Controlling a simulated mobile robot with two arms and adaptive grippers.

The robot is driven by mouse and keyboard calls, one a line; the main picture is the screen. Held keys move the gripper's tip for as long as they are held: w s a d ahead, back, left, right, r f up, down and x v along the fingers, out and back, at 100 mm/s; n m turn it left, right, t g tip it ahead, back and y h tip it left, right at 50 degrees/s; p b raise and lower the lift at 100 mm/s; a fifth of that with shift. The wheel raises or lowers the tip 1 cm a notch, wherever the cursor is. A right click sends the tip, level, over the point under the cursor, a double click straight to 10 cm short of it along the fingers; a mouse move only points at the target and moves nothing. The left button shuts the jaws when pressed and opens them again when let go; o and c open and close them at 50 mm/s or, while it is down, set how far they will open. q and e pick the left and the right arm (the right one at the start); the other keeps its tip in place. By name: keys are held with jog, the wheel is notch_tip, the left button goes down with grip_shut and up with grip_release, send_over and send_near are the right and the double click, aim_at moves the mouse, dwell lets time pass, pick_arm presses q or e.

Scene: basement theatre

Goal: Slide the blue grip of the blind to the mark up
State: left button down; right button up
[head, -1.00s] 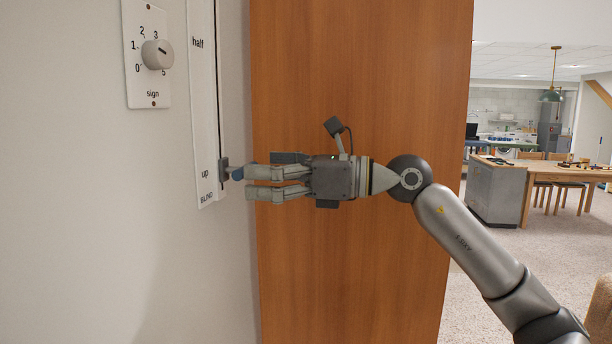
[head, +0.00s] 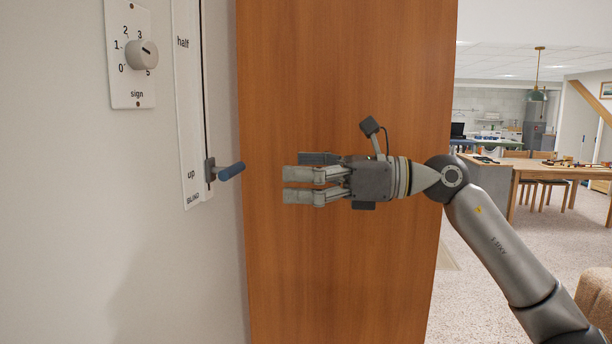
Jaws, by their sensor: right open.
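The blue grip (head: 231,171) sticks out to the right from a grey slider on the white blind panel (head: 190,110) on the wall. The slider is low on the dark slot, level with the word "up" (head: 191,175); "half" stands higher on the panel. My right gripper (head: 284,184) is open and empty. It points left at the grip from the right, with a clear gap between its fingertips and the grip. My left gripper is not in view.
A "sign" dial (head: 141,55) is on the wall left of the panel. A wooden door-like panel (head: 340,270) stands behind my right gripper. A table (head: 545,173) with chairs is far off at right.

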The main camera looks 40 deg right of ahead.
jog(key=shift+s+d, duration=0.5)
jog(key=shift+d, duration=0.05)
dwell(0.4)
